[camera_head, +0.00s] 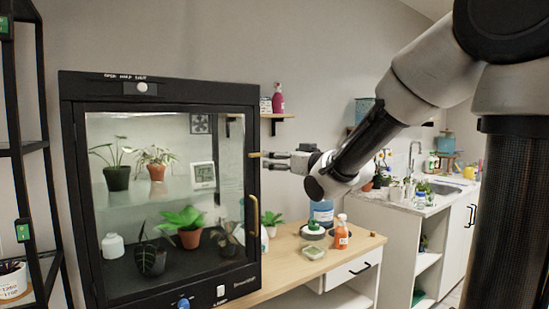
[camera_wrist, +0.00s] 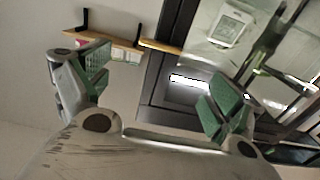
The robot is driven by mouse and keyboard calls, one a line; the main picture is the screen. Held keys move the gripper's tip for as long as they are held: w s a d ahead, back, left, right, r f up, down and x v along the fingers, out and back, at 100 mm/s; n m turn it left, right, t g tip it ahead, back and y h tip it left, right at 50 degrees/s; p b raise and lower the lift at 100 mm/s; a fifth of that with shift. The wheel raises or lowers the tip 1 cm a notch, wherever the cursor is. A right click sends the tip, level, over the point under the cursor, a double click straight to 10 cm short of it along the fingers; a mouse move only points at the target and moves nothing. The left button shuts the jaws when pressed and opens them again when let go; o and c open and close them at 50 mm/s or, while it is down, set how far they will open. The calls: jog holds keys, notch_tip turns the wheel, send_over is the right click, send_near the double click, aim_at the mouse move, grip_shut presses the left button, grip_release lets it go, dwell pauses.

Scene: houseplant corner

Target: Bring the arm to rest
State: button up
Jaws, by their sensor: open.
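My gripper (camera_head: 277,160) hangs in the air at the end of my arm, close to the right edge of a black-framed glass plant cabinet (camera_head: 257,105) in the head view. It points left toward the frame. In the wrist view my gripper (camera_wrist: 155,90) shows its two green-padded fingers wide apart with nothing between them. Behind the fingers are the cabinet's dark frame (camera_wrist: 158,85) and part of its glass. Whether a fingertip touches the frame cannot be told.
A wooden counter (camera_head: 285,272) below holds an orange spray bottle (camera_head: 341,236), a blue container (camera_head: 321,212) and small dishes. A wall shelf (camera_head: 283,116) bears a pink bottle (camera_head: 278,98). The cabinet has a brass handle (camera_head: 253,225). A sink counter (camera_head: 400,208) stands behind at right.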

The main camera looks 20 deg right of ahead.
jog(key=shift+s+d, duration=0.1)
jog(key=shift+s, duration=0.2)
